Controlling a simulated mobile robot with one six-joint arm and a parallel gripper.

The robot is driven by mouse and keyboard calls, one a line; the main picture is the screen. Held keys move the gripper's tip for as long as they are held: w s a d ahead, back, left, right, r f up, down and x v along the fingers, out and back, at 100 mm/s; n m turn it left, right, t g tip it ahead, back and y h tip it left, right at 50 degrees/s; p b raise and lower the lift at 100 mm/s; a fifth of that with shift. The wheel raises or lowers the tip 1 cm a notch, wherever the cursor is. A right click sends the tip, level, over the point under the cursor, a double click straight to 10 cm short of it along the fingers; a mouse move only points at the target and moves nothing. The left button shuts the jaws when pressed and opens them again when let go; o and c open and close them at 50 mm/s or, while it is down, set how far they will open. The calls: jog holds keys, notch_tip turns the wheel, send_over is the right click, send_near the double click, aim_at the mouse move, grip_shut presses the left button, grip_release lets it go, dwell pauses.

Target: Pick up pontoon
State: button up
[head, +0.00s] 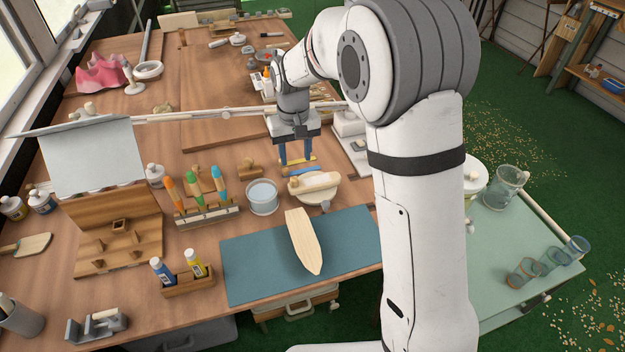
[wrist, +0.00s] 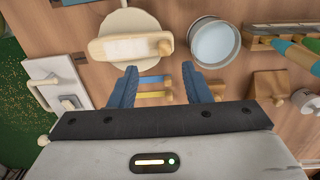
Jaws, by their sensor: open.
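My gripper (head: 297,163) is open above the workbench, fingers pointing down. In the wrist view, its blue fingers (wrist: 160,76) have a blue strip (wrist: 152,80) and a yellow strip (wrist: 152,94) showing between and below them, apparently on a small wooden holder. The fingers partly hide these pieces. In the head view, the blue strip (head: 301,170) and yellow strip (head: 313,156) show near the fingertips. A pale wooden boat-shaped hull (head: 303,241) lies on the blue mat (head: 250,262), nearer than the gripper. I cannot tell for sure which piece is the pontoon.
A round-based stand with a pale block (wrist: 130,47) and a metal tin (wrist: 214,43) are close to the fingers. A rack of colored-handled tools (head: 207,215) stands left. A white device (wrist: 55,84) is beside the stand. Free mat surrounds the hull.

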aim_at(294, 178)
jog(key=shift+w+a+f, duration=0.15)
jog(key=shift+a+f, duration=0.1)
jog(key=shift+f, duration=0.2)
notch_tip(294, 178, down, 7)
jog(key=shift+a+f, duration=0.1)
jog(key=shift+f, duration=0.05)
grip_shut()
